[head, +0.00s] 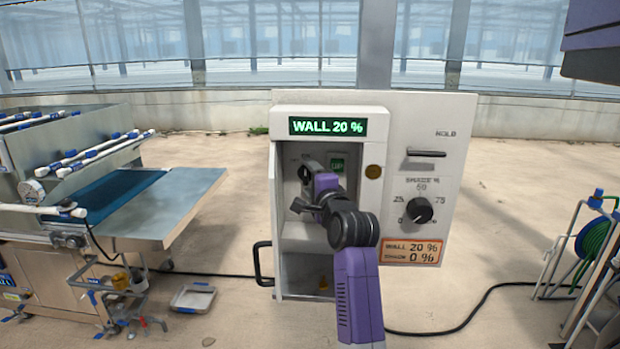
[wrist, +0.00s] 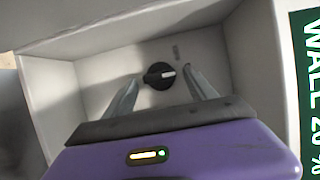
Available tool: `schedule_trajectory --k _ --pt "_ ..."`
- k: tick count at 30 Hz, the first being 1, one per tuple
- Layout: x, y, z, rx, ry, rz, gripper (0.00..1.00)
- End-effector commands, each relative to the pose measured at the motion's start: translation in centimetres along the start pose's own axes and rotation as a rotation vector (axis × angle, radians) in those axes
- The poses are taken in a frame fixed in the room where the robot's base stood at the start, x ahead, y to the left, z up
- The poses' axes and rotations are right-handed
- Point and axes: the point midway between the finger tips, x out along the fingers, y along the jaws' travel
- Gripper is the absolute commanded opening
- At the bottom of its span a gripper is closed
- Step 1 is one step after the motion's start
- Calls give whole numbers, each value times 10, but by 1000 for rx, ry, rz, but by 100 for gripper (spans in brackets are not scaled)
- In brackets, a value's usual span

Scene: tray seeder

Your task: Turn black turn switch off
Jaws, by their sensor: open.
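A round black turn switch (wrist: 158,76) with a white pointer line sits on the back wall of a pale recessed box, seen in the wrist view. Its pointer points right in that picture, and a small grey mark is on the wall near it. My gripper (wrist: 161,86) is open inside the recess, with one finger to each side of the switch in the picture. I cannot tell whether the fingers touch it. In the head view my gripper (head: 303,205) reaches into the open box, and my arm hides part of the inside.
The control panel (head: 460,130) has a black shade dial (head: 418,211), a slot handle (head: 426,153) and a green "WALL 20 %" display (head: 328,126). The box door (head: 273,225) stands open at left. A green label (head: 338,164) is inside. A seeding bench (head: 165,205) stands left, a hose reel (head: 590,245) right.

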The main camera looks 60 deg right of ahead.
Motion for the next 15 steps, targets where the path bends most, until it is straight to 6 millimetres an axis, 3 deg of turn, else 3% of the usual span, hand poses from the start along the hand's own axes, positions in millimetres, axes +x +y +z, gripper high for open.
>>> schedule_trajectory --k 8,15 --pt "2 0 0 -1 0 0 65" --pt "2 0 0 -1 0 0 18"
